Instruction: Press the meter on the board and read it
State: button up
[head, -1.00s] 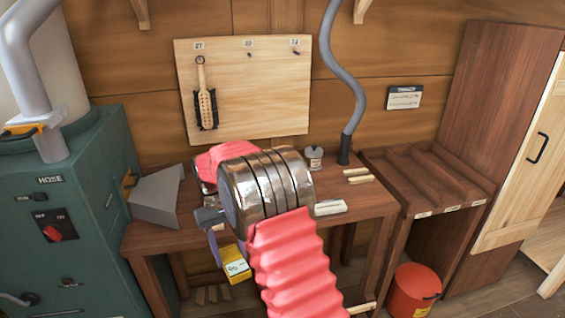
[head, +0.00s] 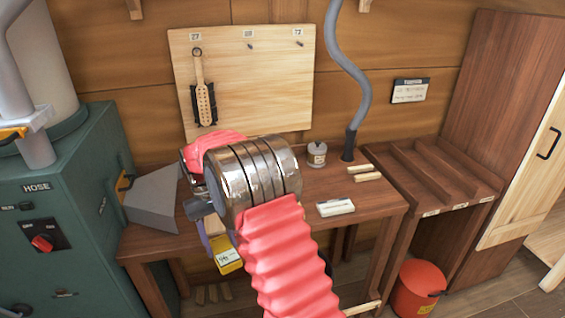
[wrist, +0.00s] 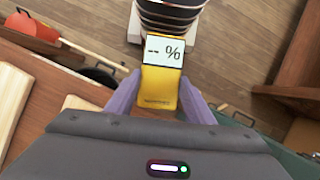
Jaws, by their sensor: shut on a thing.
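The yellow meter (wrist: 160,88) is between the two purple fingers of my gripper (wrist: 155,95) in the wrist view. Its screen reads "-- %". In the head view the meter (head: 229,258) hangs below my wrist, in front of the table's front edge. My gripper (head: 215,246) is shut on it and partly hidden behind my arm. The pale wooden board (head: 262,85) on the wall carries labels 27, a middle one I cannot read surely, and 73. A brush-like tool (head: 204,95) hangs under 27. The meter is apart from this wall board.
The wooden table (head: 300,215) holds a small jar (head: 317,154), pale wooden pieces (head: 366,173) and a white block (head: 336,207). A green HOSE cabinet (head: 60,215) stands left, with a grey hood (head: 152,200). A slatted rack (head: 435,172) and red bucket (head: 417,288) are right.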

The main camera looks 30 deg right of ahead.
jog(key=shift+d, duration=0.45)
